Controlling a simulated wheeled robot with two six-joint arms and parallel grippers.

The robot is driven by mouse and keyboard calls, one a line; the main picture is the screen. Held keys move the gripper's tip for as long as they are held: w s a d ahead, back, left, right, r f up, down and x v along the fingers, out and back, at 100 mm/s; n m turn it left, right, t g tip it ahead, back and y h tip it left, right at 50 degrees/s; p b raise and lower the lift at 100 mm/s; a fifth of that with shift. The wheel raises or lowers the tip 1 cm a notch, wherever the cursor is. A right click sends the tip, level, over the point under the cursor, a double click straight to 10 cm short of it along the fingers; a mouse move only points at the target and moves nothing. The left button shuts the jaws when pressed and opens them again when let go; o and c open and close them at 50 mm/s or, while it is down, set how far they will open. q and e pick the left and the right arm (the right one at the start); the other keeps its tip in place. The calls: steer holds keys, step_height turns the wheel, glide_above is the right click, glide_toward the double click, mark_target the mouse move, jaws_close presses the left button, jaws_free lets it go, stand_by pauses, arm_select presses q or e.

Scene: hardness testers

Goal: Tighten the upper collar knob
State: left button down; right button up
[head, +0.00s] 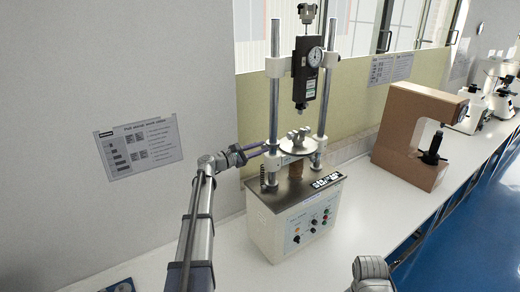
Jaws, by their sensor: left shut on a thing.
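My left gripper (264,148) reaches in from the left and is shut at the side of the left post (274,108), level with the crosshead collar (272,149). The knob between its fingers is too small and covered to make out. My right gripper is not in view; only a grey part of my right arm shows at the bottom.
The base's control panel (312,222) has several buttons and a black knob. A brown C-shaped tester (412,135) stands to the right, with white instruments (472,115) beyond. A wall sign (139,146) hangs at left. The white bench (365,215) is clear in front of the brown tester.

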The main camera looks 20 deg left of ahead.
arm_select(q)
steer(key=m, duration=1.2)
steer(key=shift+m, duration=0.4)
steer(key=m, duration=1.3)
steer(key=c, duration=0.7)
jaws_free()
steer(key=v, duration=0.8)
